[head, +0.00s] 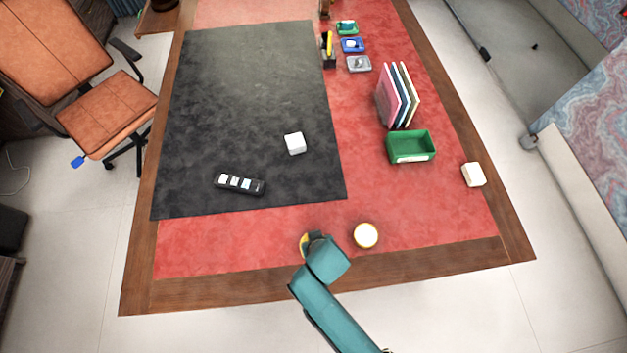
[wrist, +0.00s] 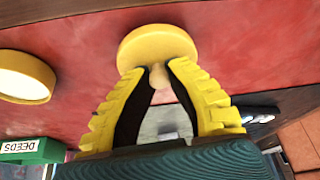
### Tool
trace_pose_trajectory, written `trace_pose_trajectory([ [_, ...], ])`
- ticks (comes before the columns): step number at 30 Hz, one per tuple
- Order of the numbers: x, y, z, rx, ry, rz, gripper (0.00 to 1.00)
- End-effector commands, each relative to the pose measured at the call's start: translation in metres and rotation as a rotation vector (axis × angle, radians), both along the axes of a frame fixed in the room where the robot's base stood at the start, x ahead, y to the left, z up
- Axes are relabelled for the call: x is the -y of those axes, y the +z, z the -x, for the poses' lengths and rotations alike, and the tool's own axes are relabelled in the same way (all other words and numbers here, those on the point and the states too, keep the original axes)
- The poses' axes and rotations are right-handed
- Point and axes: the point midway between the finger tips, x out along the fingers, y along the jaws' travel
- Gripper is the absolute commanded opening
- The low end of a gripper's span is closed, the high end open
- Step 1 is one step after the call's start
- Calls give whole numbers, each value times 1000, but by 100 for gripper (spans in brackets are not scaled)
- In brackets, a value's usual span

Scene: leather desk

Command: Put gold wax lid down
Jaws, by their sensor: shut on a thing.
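The gold wax lid (wrist: 150,43) is a round yellow disc with a small knob, over the red desk surface in the wrist view. My gripper (wrist: 160,72) is shut on the lid's knob with both yellow fingers. In the head view the lid (head: 304,244) shows partly from behind my wrist, near the front edge of the desk. The gold wax pot (head: 366,235), round with a pale top, stands to the right of it. The pot (wrist: 24,79) is at the left in the wrist view. I cannot tell whether the lid touches the desk.
The red leather (head: 230,258) left of the lid is clear. A black mat (head: 240,110) holds a white block (head: 295,143) and a black strip (head: 239,184) with white pieces. A green tray (head: 411,147), upright folders (head: 398,95) and a cream block (head: 473,174) are farther right.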

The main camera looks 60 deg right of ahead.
Motion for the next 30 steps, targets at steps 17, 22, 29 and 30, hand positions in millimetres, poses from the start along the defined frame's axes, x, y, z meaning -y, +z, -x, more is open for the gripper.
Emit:
trace_pose_trajectory([
  [17, 0, -25, 0, -1, -1, -1, 37],
  [22, 0, -25, 0, -1, -1, -1, 39],
  [29, -1, -13, 2, 2, 0, 1, 39],
  [30, -3, -7, 4, 0, 0, 0, 39],
])
